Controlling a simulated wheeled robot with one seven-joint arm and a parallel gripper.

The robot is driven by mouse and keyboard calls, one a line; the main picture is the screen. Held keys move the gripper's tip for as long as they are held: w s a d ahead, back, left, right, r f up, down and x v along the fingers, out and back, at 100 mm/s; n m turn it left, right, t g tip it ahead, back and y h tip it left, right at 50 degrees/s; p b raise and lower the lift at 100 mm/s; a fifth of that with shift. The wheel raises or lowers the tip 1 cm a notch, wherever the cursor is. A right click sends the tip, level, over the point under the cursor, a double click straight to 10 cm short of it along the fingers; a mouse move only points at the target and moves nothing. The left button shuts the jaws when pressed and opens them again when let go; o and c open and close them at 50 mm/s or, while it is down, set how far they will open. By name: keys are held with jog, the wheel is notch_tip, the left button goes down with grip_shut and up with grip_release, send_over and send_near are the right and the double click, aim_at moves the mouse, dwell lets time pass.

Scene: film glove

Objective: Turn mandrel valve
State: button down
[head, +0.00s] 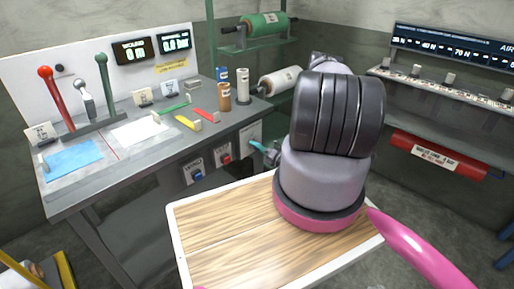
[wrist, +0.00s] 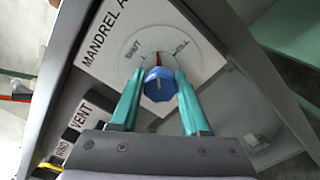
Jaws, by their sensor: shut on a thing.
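The mandrel valve is a blue faceted knob (wrist: 159,86) on a white round dial in the wrist view. The panel around it reads "MANDREL A", the rest cut off. The dial carries "SHUT" at left and another label at right, with a red mark just above the knob. A pale line shows on the knob's face. My gripper (wrist: 160,77) has its two teal fingers on either side of the knob, shut on it. In the head view my gripper (head: 262,147) shows only partly, beside the bench's right end; my arm hides the rest, and the knob is hidden there.
The grey bench (head: 90,190) holds levers, a blue sheet and small tools. Its front has a blue knob (head: 197,175) and a red knob (head: 226,159). A green rack (head: 212,60) with film rolls stands behind. A red roll (head: 437,155) hangs under the right console.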

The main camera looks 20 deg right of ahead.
jog(key=m, duration=0.4)
jog(key=shift+m, duration=0.3)
jog(key=m, duration=0.4)
jog(key=shift+s+m, duration=0.1)
jog(key=shift+m, duration=0.2)
jog(key=shift+c, duration=1.9)
grip_release()
jog(key=v, duration=1)
jog(key=shift+s, duration=0.35)
jog(key=shift+d, duration=0.15)
